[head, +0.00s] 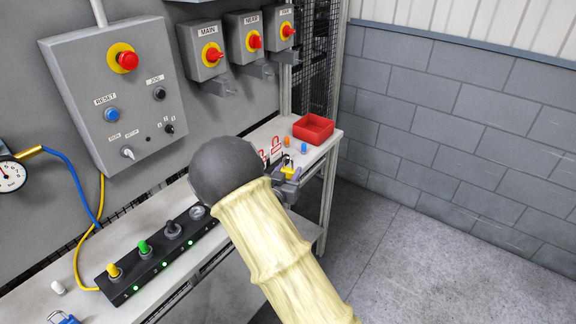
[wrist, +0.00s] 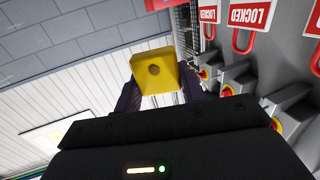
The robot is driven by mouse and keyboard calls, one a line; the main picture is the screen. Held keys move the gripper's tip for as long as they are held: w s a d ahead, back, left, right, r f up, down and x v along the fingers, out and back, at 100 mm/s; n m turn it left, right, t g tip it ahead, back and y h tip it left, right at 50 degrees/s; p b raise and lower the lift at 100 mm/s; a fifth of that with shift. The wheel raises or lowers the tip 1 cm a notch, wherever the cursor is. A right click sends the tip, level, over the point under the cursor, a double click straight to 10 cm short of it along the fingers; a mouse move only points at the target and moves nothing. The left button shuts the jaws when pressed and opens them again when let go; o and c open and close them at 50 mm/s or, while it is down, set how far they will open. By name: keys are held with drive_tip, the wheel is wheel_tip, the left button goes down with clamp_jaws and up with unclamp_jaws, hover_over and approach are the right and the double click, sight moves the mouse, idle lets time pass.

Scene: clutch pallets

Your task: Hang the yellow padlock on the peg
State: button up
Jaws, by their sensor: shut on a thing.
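The yellow padlock (wrist: 153,72) is between the two dark fingers of my gripper (wrist: 160,88) in the wrist view. Its flat face with a round dark hole faces the camera; its shackle is not clear there. In the head view the padlock (head: 289,171) is a small yellow patch at my gripper (head: 287,178), above the far end of the bench and partly hidden by my arm. My gripper is shut on it. I cannot make out the peg for certain in either view.
Red and white LOCKED tags (wrist: 246,14) with red loops show beside the gripper. A red bin (head: 313,128) stands on the bench's far end, near small orange (head: 287,141) and blue (head: 304,148) items. Switch boxes (head: 203,50) line the panel. Open floor (head: 400,260) lies to the right.

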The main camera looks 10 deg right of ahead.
drive_tip(key=s+f+n+t+y+p, duration=0.1)
drive_tip(key=s+f+n+y+p, duration=0.1)
drive_tip(key=f, duration=0.7)
drive_tip(key=s+f+n+t+y+p, duration=0.1)
drive_tip(key=s+f+n+y+p, duration=0.1)
drive_tip(key=s+f+n+y, duration=0.2)
wheel_tip(320, 180, down, 6)
drive_tip(key=s+y, duration=0.1)
drive_tip(key=y, duration=0.2)
drive_tip(key=shift+d+f, duration=0.15)
drive_tip(key=shift+f, duration=0.05)
drive_tip(key=shift+d, duration=0.1)
